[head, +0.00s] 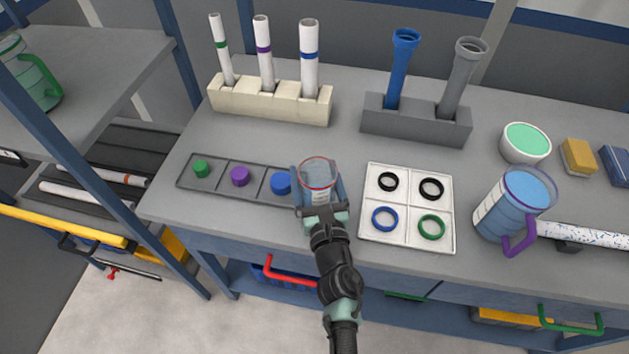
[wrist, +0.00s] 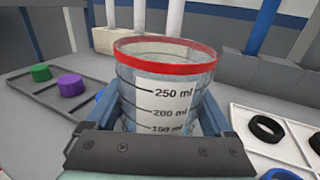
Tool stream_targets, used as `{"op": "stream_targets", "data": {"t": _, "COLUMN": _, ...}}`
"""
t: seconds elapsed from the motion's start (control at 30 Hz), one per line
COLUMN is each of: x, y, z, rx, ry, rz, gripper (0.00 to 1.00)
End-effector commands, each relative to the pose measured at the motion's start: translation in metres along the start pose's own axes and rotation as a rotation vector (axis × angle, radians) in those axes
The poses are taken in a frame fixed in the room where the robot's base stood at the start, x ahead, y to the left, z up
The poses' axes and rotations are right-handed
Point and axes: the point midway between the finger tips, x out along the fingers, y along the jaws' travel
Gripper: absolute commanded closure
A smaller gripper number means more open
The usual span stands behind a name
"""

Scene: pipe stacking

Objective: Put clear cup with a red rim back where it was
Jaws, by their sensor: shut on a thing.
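The clear cup with a red rim (head: 318,174) is upright at the middle of the bench in the head view. In the wrist view the cup (wrist: 166,92) shows its red rim and a white label with volume marks up to 250 ml. My gripper (head: 319,192) is shut on the cup, with a finger on each side of it; its fingers also show in the wrist view (wrist: 160,125). The cup's base is hidden, so I cannot tell whether it touches the bench.
Left of the cup is a grey tray (head: 215,188) with green, purple and blue caps. Right is a white ring tray (head: 407,203). Behind stand a cream tube rack (head: 268,101) and a grey pipe holder (head: 415,123). A blue jug (head: 511,205) stands farther right. Bare bench (head: 330,140) lies behind the cup.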

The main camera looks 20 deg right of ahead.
Motion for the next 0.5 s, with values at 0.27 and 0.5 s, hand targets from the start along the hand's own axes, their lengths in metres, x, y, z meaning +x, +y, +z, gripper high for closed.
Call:
{"op": "stream_targets", "data": {"t": 0.27, "x": 0.0002, "y": 0.0002, "z": -0.0019, "rx": -0.002, "ry": -0.001, "rz": 0.001, "gripper": 1.00}}
{"op": "stream_targets", "data": {"t": 0.5, "x": 0.0001, "y": 0.0005, "z": -0.0089, "rx": -0.001, "ry": -0.001, "rz": 0.001, "gripper": 1.00}}
